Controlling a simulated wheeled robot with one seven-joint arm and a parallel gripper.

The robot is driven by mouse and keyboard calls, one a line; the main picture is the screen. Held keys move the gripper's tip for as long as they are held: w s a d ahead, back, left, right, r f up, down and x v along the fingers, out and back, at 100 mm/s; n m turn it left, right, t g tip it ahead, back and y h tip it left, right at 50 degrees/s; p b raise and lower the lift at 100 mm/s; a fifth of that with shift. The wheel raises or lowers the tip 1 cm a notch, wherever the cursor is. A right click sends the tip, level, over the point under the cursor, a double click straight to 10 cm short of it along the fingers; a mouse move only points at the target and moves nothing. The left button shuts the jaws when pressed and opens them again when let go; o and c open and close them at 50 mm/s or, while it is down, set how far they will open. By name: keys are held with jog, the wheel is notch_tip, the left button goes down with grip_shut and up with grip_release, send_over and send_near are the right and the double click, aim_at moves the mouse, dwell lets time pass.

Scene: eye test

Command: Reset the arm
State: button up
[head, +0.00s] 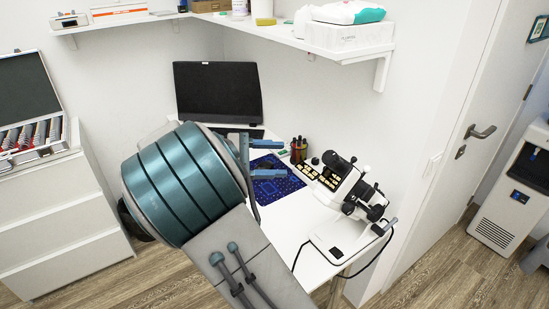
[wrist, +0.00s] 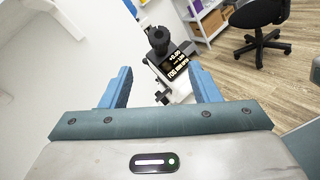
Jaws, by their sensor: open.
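My arm stretches over the white desk (head: 302,215) in the head view, and its large teal joint hides part of the desk. My gripper (head: 266,157) has two blue fingers, held apart above the blue patterned mat (head: 275,186). In the wrist view my gripper (wrist: 162,88) is open, with nothing between its fingers. Beyond the fingers a black and white optical instrument (wrist: 172,60) stands on the desk. The same instrument (head: 350,190) is at the right of the desk in the head view, apart from the fingers.
A black monitor (head: 217,92) stands at the back of the desk, near a pen holder (head: 298,149). A loaded wall shelf (head: 280,38) hangs above. White drawers (head: 60,215) with an open case (head: 35,115) are at left. An office chair (wrist: 260,25) stands on open floor.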

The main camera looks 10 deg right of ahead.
jog(key=s+d+f+m+y, duration=0.3)
jog(key=s+d+f+y, duration=0.2)
jog(key=s+d+y, duration=0.25)
jog(key=s+a+f+m+t+y, duration=0.1)
jog(key=s+a+m+t+y, duration=0.1)
jog(key=s, duration=0.4)
jog(key=s+a+m+t+y, duration=0.3)
jog(key=s+a+m+y, duration=0.1)
jog(key=s+m+y, duration=0.2)
jog(key=shift+s+a+f+y, duration=0.4)
jog(key=shift+s+y, duration=0.15)
jog(key=shift+s, duration=0.15)
